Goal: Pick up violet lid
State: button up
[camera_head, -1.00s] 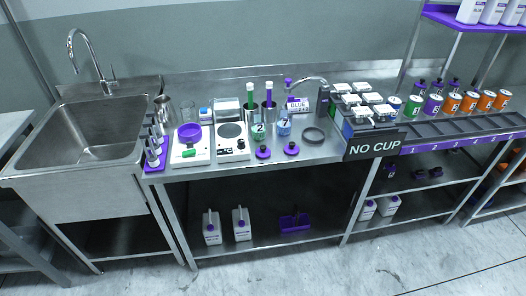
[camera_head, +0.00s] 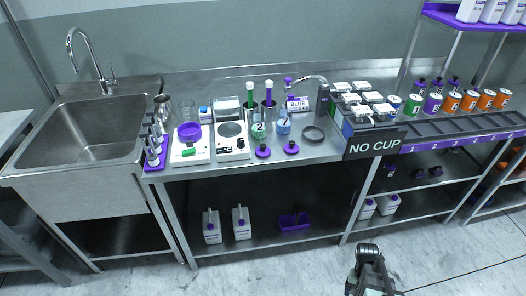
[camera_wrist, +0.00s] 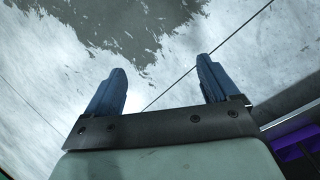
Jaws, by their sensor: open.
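Two violet lids with dark knobs lie side by side on the steel counter, near its front edge: a left violet lid (camera_head: 263,151) and a right violet lid (camera_head: 291,147). Both show whole and uncovered in the head view. My gripper (camera_wrist: 160,78) shows in the wrist view with its two blue fingers wide apart and nothing between them. It is above the grey floor, away from the lids. No lid shows in the wrist view. Part of my arm rises at the bottom right of the head view, in front of the bench.
Behind the lids stand a green-marked jar (camera_head: 258,131) and a blue jar (camera_head: 283,127). A dark ring (camera_head: 313,134) lies to their right, a white scale (camera_head: 232,147) to their left. The NO CUP sign (camera_head: 374,145) hangs at the front edge.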

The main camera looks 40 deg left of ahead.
jog(key=w+a+r+t, duration=0.2)
jog(key=w+a+r, duration=0.55)
jog(key=a, duration=0.25)
jog(key=m+t+y, duration=0.1)
jog(key=m+y, duration=0.2)
jog(key=m, duration=0.3)
send_near(263, 145)
notch_tip(263, 145, down, 4)
jog(key=shift+d+f, duration=0.15)
jog(key=shift+f, duration=2.95)
jog(key=shift+c, duration=0.5)
jog(key=c, duration=1)
